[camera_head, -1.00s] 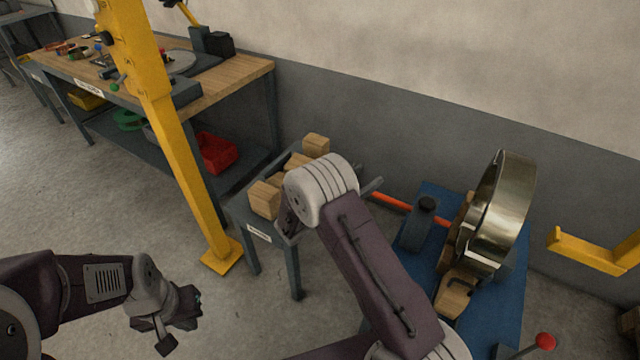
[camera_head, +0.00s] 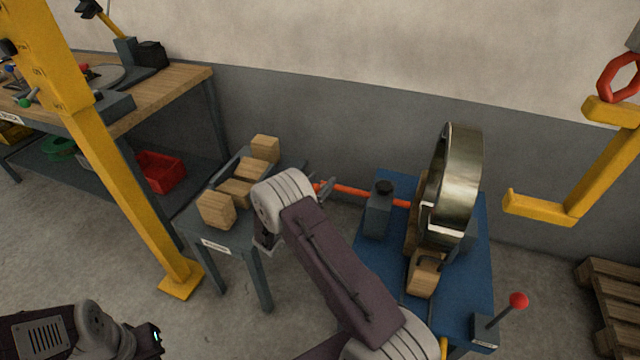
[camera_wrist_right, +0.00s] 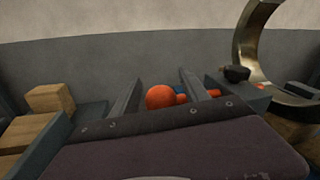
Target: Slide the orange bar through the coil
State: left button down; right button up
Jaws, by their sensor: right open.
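The orange bar (camera_head: 352,190) lies roughly level, passing by a dark clamp-like stand (camera_head: 378,212) toward the coil (camera_head: 458,185). The coil is a wide, shiny brass-coloured ring standing upright on wooden blocks. A bit of orange shows at the coil's opening, but I cannot tell how far the bar reaches through. My right gripper (camera_head: 322,188) is at the bar's left end. In the right wrist view, the bar's rounded end (camera_wrist_right: 160,97) shows between the open, spread fingers. My left gripper (camera_head: 152,338) is at the bottom left, away from everything; its jaws are unclear.
A small grey stand with wooden blocks (camera_head: 216,209) is left of my right arm. The coil rests on a blue table (camera_head: 470,290) with a red-knobbed lever (camera_head: 518,300). A yellow hook (camera_head: 560,212) hangs at right. A yellow post (camera_head: 125,190) stands left.

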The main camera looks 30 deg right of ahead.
grip_shut()
dwell(1.4)
